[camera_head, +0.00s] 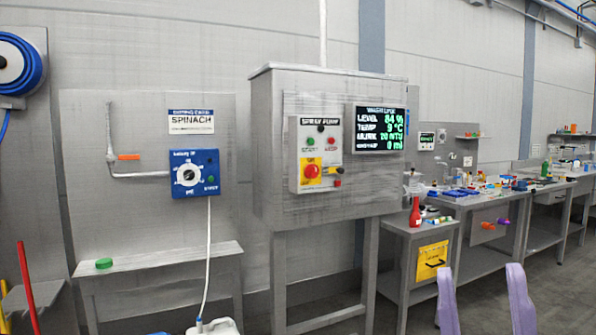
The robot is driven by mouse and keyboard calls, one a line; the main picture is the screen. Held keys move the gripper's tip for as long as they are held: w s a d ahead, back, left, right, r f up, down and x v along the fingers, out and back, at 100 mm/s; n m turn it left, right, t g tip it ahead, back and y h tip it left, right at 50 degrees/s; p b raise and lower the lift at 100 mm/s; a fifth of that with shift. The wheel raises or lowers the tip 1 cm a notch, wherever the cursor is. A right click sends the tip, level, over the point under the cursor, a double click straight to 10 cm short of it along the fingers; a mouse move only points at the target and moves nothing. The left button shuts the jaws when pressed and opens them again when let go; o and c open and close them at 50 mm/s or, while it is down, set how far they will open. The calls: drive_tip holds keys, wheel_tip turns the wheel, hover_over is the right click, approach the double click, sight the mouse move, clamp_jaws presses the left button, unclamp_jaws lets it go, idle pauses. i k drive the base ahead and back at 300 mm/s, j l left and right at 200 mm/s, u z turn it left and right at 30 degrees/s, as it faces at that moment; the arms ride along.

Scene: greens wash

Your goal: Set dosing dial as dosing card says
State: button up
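An orange-handled valve (129,157) on a pipe is left of the dial box. A grey shelf (175,258) with a green cap (104,263) juts out below. The spray pump cabinet (270,150) stands to the right. A cluttered workbench (470,203) runs along the right wall.

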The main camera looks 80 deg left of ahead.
sight(189, 174)
drive_tip(key=u, duration=3.25)
